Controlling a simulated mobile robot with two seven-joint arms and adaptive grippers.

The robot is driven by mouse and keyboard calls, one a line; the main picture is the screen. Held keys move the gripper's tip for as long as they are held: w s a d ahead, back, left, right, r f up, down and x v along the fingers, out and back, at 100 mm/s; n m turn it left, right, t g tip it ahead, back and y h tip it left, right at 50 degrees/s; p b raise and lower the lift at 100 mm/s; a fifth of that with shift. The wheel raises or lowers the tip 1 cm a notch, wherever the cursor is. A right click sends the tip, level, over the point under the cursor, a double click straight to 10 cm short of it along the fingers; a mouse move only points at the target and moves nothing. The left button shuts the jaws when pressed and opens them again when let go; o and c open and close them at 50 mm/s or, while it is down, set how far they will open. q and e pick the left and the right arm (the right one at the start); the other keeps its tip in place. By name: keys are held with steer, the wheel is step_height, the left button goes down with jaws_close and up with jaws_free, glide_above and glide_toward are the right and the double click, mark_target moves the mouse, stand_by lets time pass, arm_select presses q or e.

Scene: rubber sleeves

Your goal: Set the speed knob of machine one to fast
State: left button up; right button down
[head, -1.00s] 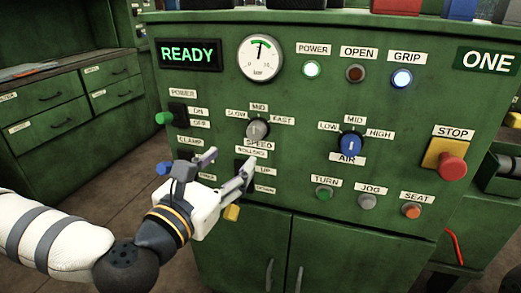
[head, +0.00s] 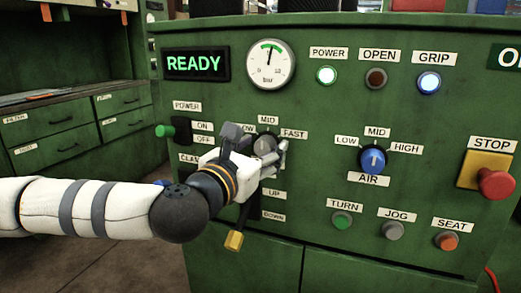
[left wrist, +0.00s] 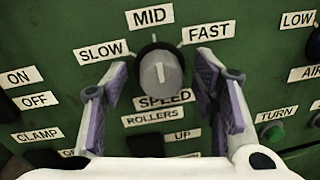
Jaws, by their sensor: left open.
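The grey round speed knob (head: 266,144) sits on the green front of machine one; the wrist view shows it clearly (left wrist: 160,73). Its white line points up to the MID label (left wrist: 150,17). The SLOW label (left wrist: 102,52) is on its left and the FAST label (left wrist: 209,32) on its right. My left gripper (head: 259,141) is open at the knob. In the wrist view its two fingers (left wrist: 161,68) stand one on each side of the knob, with gaps showing. The fingers partly hide the knob and labels in the head view. My right gripper is not in view.
The blue AIR knob (head: 373,160) is to the right. The green-tipped power lever (head: 166,131) is to the left, and a yellow-tipped rollers lever (head: 234,240) hangs below my gripper. The red stop button (head: 496,183) is at far right. The sign (head: 195,64) reads READY.

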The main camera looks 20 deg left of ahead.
arm_select(q)
steer(key=shift+c, duration=0.3)
steer(key=c, duration=1.1)
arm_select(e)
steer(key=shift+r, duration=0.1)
arm_select(q)
steer(key=shift+r+m+p, duration=0.2)
steer(key=shift+m+p, duration=0.6)
steer(key=shift+m, duration=0.1)
steer(key=m+p, duration=0.2)
steer(key=m, duration=0.1)
steer(key=shift+r, duration=0.15)
steer(key=m+p, duration=0.2)
steer(key=m, duration=0.1)
steer(key=shift+d+p, duration=0.1)
steer(key=shift+p, duration=0.2)
steer(key=shift+f+m+g+y+p, duration=0.3)
steer(key=shift+m+y+p, duration=0.15)
steer(key=shift+m, duration=0.45)
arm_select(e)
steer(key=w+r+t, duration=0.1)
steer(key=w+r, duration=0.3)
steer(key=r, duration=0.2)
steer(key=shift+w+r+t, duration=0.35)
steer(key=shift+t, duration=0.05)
